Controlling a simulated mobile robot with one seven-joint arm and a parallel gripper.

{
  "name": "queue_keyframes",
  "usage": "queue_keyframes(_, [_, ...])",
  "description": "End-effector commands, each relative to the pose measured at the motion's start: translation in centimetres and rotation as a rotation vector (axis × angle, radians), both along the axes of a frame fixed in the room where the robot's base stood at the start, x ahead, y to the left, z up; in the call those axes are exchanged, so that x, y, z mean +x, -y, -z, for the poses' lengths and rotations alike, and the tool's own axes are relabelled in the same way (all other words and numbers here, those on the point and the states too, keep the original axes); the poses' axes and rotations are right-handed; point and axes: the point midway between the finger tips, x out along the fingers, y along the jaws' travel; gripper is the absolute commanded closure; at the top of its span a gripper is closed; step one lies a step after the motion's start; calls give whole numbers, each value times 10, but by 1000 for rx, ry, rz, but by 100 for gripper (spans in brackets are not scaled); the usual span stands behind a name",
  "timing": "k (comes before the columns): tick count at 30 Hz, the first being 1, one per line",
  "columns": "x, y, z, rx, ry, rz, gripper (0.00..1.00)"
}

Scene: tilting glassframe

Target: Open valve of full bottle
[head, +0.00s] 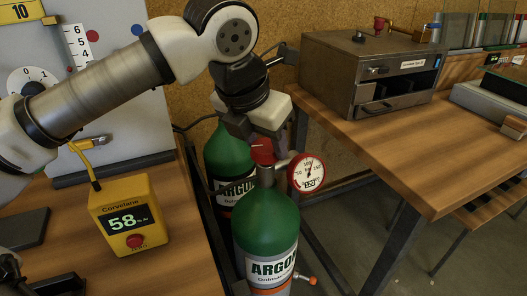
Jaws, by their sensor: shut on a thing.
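A green gas bottle labelled ARGON (267,222) stands upright on the floor between two tables. A round gauge with a red rim (308,172) is fixed at its neck on the right; its exact reading is too small to tell. A red valve knob (262,152) sits on top of this bottle. My gripper (260,138) reaches down from above and is shut on the red knob, covering part of it. A second green ARGON bottle (228,148) stands behind and to the left. Its top is hidden by my arm and gripper.
A wooden table at left holds a yellow meter (130,215) reading 58. A wooden table (400,150) at right bears a metal oven-like box (370,75). The bottles stand in the narrow gap between the tables. A small orange-tipped fitting (308,280) shows low beside the front bottle.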

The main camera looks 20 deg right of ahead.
Motion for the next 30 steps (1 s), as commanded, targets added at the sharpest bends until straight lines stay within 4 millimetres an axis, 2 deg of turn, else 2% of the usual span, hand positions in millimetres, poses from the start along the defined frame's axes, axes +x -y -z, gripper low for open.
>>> queue_keyframes(1, [-1,0,4,6,1,-34,76])
queue_keyframes(12, [-2,0,2,5,-1,-220,76])
queue_keyframes(30, [-2,0,1,4,-4,-263,76])
